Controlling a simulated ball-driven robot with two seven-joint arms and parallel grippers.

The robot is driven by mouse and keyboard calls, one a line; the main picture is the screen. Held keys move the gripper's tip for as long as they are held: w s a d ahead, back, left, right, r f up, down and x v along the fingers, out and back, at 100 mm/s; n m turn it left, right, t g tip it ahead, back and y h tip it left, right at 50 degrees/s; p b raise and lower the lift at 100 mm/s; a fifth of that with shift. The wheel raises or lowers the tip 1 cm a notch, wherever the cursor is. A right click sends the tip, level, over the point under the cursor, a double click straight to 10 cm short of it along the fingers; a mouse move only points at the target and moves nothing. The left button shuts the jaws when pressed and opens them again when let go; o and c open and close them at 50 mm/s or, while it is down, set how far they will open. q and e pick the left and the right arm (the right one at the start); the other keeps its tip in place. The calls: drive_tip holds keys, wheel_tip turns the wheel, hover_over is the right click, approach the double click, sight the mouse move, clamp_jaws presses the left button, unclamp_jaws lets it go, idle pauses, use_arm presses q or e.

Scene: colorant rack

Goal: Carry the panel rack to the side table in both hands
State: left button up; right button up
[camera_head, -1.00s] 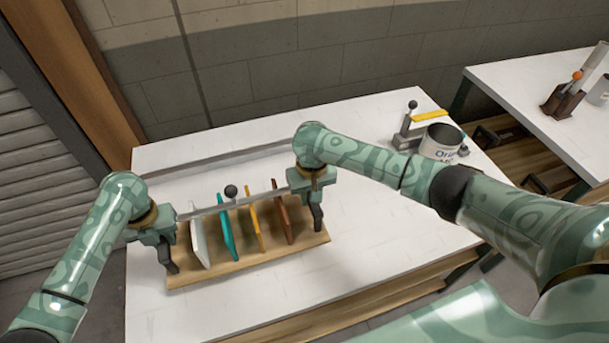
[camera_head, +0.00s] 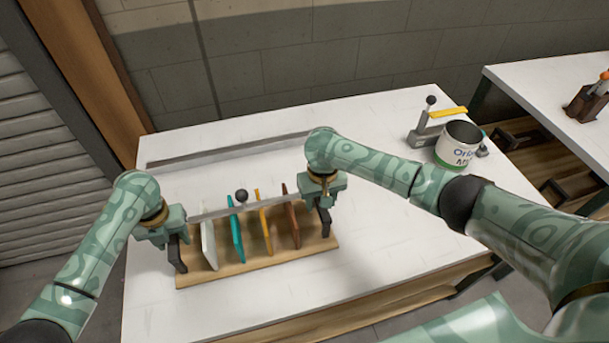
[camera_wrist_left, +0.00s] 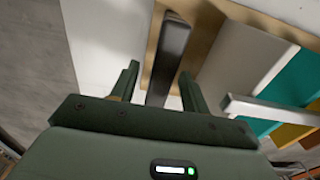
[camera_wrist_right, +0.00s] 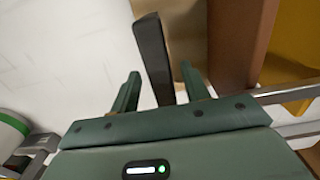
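The panel rack (camera_head: 255,262) stands on the white table, with a wooden base, a grey rail and white, teal, yellow and brown panels. My left gripper (camera_head: 172,238) is at its left end. In the left wrist view, my fingers (camera_wrist_left: 158,88) straddle a dark end post (camera_wrist_left: 170,50), with narrow gaps showing. My right gripper (camera_head: 322,190) is at the rack's right end. In the right wrist view, its fingers (camera_wrist_right: 160,88) straddle the other dark post (camera_wrist_right: 151,50), also with gaps. Another white table (camera_head: 545,80), possibly the side table, stands at the right.
A labelled can (camera_head: 458,150) and a grey device with a yellow bar (camera_head: 425,133) stand at the first table's back right. A grey strip (camera_head: 230,149) lies behind the rack. A holder with an orange-topped tool (camera_head: 590,100) stands on the other table. A gap separates the tables.

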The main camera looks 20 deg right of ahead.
use_arm(q)
drive_tip(key=shift+s+r, duration=0.1)
use_arm(e)
drive_tip(key=shift+s+r, duration=0.1)
use_arm(q)
drive_tip(key=shift+r, duration=0.35)
use_arm(e)
drive_tip(key=shift+r, duration=0.25)
use_arm(q)
wheel_tip(320, 180, up, 11)
use_arm(e)
wheel_tip(320, 180, up, 11)
drive_tip(key=shift+w+r, duration=0.2)
use_arm(q)
drive_tip(key=shift+r, duration=0.1)
